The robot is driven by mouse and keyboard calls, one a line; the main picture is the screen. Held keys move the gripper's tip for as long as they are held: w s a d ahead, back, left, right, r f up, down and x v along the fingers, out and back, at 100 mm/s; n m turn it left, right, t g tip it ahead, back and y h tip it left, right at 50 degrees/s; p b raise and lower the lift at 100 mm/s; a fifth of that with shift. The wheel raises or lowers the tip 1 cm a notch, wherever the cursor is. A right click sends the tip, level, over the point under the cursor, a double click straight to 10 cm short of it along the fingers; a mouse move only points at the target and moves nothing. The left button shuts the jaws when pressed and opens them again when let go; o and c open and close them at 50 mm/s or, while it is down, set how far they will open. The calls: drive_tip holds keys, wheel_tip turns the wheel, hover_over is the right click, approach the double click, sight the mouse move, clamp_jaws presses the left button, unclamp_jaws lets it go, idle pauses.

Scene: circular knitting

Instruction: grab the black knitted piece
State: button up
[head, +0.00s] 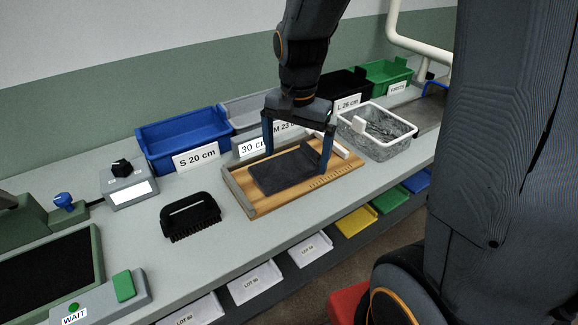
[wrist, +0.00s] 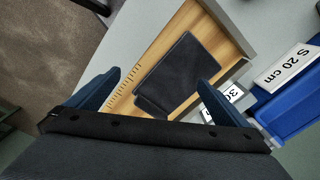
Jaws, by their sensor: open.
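The black knitted piece (head: 285,169) lies flat on a wooden measuring board (head: 243,199) on the bench. It looks dark grey and roughly rectangular, and it also shows in the wrist view (wrist: 180,75). My gripper (head: 298,160) is open above the board, with its two blue fingers apart on either side of the piece. In the wrist view my gripper (wrist: 162,82) has the piece between and beyond its fingertips, with nothing held. I cannot tell the exact height of the fingertips above the board.
A blue bin (head: 183,138) labelled S 20 cm stands behind the board to the left. A grey wire-like basket (head: 376,140) stands to the right. A black brush (head: 190,217) lies left of the board. Bare bench (head: 215,265) lies in front.

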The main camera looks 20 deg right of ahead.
sight(287, 166)
drive_tip(key=w+m, duration=0.1)
drive_tip(key=m, duration=0.1)
drive_tip(key=w+r+m, duration=0.1)
drive_tip(key=w+m, duration=0.3)
drive_tip(key=shift+w+a+r+g, duration=0.2)
drive_tip(key=shift+a+r+g, duration=0.05)
drive_tip(key=shift+g, duration=0.05)
drive_tip(key=shift+m, duration=0.3)
drive_tip(key=shift+s+f+p, duration=0.15)
drive_tip(key=shift+f+p, duration=0.7)
drive_tip(key=shift+f, duration=1.1)
drive_tip(key=shift+s+f+p, duration=0.15)
drive_tip(key=shift+f+p, duration=0.65)
drive_tip(key=shift+f, duration=1.1)
drive_tip(key=c, duration=1)
drive_tip(key=shift+r, duration=0.1)
